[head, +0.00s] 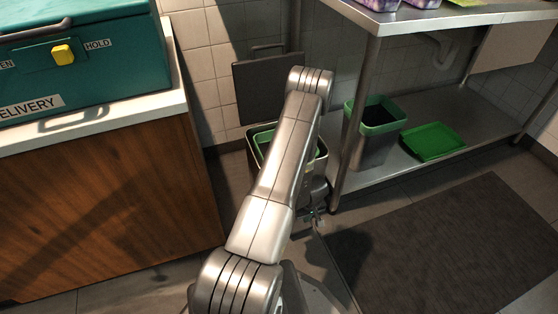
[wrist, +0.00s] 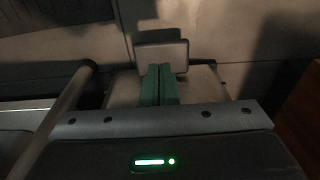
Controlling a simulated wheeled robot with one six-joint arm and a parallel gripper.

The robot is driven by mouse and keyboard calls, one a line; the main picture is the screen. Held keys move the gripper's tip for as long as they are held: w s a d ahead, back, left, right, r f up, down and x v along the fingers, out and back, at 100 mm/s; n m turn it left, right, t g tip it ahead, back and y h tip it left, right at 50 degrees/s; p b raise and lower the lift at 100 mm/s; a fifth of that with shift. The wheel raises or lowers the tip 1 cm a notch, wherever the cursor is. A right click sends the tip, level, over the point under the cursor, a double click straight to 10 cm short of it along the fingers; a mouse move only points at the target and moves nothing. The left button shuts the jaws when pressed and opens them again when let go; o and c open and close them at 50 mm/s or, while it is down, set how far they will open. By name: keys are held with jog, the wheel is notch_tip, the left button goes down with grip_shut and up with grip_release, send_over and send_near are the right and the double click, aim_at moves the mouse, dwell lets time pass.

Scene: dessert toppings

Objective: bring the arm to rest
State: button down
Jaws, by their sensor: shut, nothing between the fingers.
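My gripper (wrist: 159,72) shows in the wrist view as two green fingers side by side, pressed together with nothing between them. In the head view my silver arm rises from the bottom middle, bends at the top and comes down behind itself. The gripper end there is small, dark and partly hidden by the arm, so its fingers cannot be made out.
A teal delivery box (head: 95,62) stands on a wooden counter (head: 110,205) at left. A green-rimmed bin (head: 262,137) is partly behind my arm. A steel table (head: 425,22) holds another bin (head: 376,140) and a green tray (head: 433,142) below. A dark mat (head: 450,245) covers open floor.

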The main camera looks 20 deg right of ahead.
jog(key=b, duration=0.4)
send_near(300, 227)
notch_tip(300, 227, down, 3)
jog(key=s, duration=0.2)
jog(key=w+p, duration=0.1)
jog(key=p, duration=0.2)
jog(key=shift+w, duration=0.15)
jog(key=shift+w+r+p, duration=0.1)
jog(key=shift+w+p, duration=0.7)
jog(key=shift+p, duration=0.45)
jog(key=shift+s+r+p, duration=0.1)
jog(key=shift+r+p, duration=0.85)
jog(key=shift+r, duration=0.55)
jog(key=shift+f, duration=0.2)
